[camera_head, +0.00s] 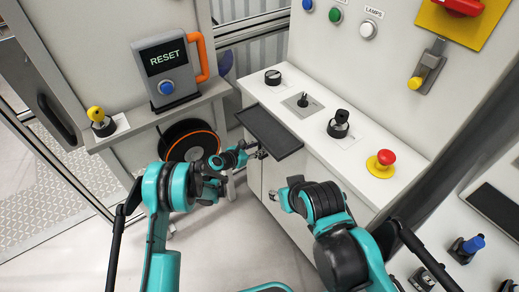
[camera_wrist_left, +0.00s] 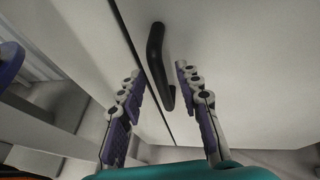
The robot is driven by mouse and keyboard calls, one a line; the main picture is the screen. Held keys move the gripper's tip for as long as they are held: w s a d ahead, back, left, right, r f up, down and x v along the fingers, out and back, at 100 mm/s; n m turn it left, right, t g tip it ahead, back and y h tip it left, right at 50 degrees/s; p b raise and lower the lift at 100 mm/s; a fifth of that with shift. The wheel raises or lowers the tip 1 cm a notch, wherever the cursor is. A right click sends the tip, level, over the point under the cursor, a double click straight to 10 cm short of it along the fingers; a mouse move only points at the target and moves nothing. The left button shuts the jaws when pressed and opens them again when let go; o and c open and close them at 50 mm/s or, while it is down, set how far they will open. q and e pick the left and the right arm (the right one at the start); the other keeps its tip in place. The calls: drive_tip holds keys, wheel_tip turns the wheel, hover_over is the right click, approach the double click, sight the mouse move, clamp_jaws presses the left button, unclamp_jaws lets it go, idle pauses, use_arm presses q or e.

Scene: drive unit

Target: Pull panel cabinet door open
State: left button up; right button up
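The panel cabinet (camera_head: 285,175) has pale front doors below its white control top. In the left wrist view, a black bar handle (camera_wrist_left: 156,60) stands on the pale door (camera_wrist_left: 225,50), just right of a thin seam. The door looks closed. My left gripper (camera_head: 254,150) is at the cabinet front, under the dark shelf. In its wrist view the left gripper (camera_wrist_left: 158,75) is open, with purple-padded fingers on either side of the handle and gaps to it. My right gripper (camera_head: 274,195) is near the cabinet front, lower right; its finger state is unclear.
A dark shelf (camera_head: 270,133) juts out above my left gripper. The white top carries black knobs (camera_head: 339,124) and a red emergency button (camera_head: 381,163). A RESET box (camera_head: 168,70) with an orange handle stands at left. Open floor (camera_head: 220,250) lies between the arms.

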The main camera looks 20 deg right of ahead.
use_arm(q)
drive_tip(key=shift+x, duration=0.9)
drive_tip(key=shift+r, duration=0.1)
clamp_jaws()
